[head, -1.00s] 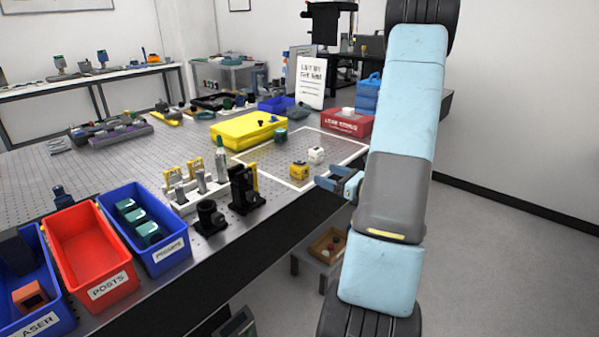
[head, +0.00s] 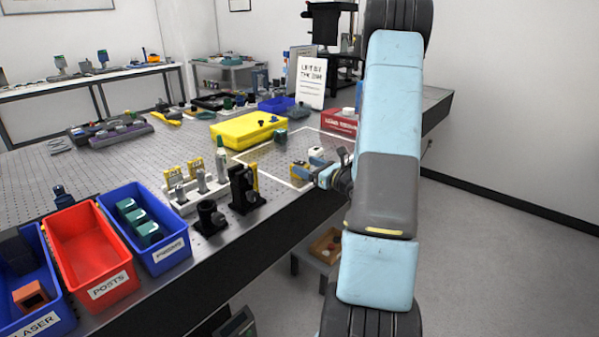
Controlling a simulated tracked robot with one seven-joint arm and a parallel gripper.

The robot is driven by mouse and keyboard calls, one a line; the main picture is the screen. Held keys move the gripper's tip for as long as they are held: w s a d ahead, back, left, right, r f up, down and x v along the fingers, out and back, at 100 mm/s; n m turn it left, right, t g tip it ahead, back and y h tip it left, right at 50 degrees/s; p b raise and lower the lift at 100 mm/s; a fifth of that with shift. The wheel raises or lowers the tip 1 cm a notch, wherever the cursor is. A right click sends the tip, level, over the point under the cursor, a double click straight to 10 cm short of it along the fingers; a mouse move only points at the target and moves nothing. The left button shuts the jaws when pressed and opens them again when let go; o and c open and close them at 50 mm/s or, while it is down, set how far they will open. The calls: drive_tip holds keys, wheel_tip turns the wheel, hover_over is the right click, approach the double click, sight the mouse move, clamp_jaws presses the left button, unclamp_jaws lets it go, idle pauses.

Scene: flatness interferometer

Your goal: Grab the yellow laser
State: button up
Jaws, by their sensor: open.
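A small white block (head: 317,152) sits just behind, partly hidden by a finger.
A yellow case (head: 240,130) and a red box (head: 341,122) stand behind. Dark mounts (head: 242,190) and a white post rack (head: 197,192) stand to the left. Blue and red bins (head: 85,262) line the table's front left. The outlined area's left part is clear.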

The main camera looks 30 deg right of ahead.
sight(305, 164)
drive_tip(key=shift+x, duration=2)
drive_tip(key=shift+d, duration=0.15)
clamp_jaws()
